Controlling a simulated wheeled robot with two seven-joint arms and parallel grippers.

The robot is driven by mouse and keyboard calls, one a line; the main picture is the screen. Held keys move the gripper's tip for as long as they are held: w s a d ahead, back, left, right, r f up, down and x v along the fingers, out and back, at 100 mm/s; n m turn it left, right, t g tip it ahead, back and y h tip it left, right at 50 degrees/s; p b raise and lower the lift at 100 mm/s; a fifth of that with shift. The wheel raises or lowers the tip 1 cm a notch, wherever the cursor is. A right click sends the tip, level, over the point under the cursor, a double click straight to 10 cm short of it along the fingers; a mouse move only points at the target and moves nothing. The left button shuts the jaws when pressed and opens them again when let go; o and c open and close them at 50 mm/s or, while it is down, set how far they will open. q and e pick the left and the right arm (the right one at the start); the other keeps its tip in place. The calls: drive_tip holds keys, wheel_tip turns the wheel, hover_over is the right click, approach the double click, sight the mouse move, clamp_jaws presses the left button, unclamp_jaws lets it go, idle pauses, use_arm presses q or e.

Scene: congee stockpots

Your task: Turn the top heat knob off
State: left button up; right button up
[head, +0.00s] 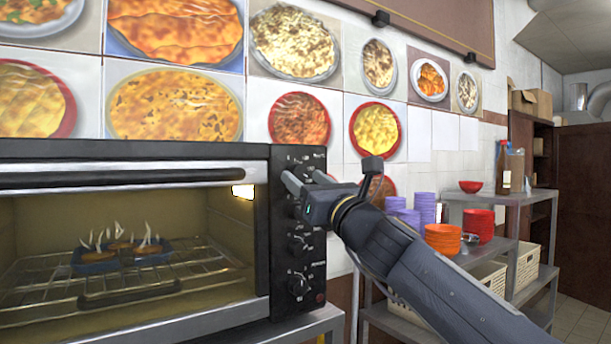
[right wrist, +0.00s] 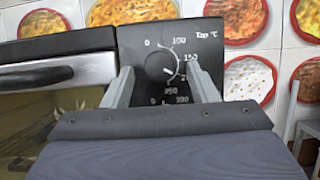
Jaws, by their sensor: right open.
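The black toaster oven (head: 130,151) stands at the left in the head view. Its control panel (head: 306,262) carries a column of knobs on the right side. The top heat knob (right wrist: 160,66) is black and round, with a temperature scale around it. Its white mark points to the lower right, away from the 0. My right gripper (head: 305,182) is open at the upper panel and hides most of the top knob in the head view. In the right wrist view, the fingers of my right gripper (right wrist: 163,82) stand on either side of the knob, with gaps visible. My left gripper is out of view.
A blue tray (head: 98,267) of steaming brown food sits on the oven rack behind the glass. Lower knobs (head: 299,285) lie below my gripper. A metal shelf (head: 520,252) with orange bowls (head: 443,238) and purple stacked cups (head: 425,207) stands at the right.

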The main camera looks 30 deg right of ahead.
drive_tip(key=shift+w+r, duration=0.15)
drive_tip(key=shift+w, duration=0.25)
drive_tip(key=c, duration=1)
drive_tip(key=shift+o, duration=0.2)
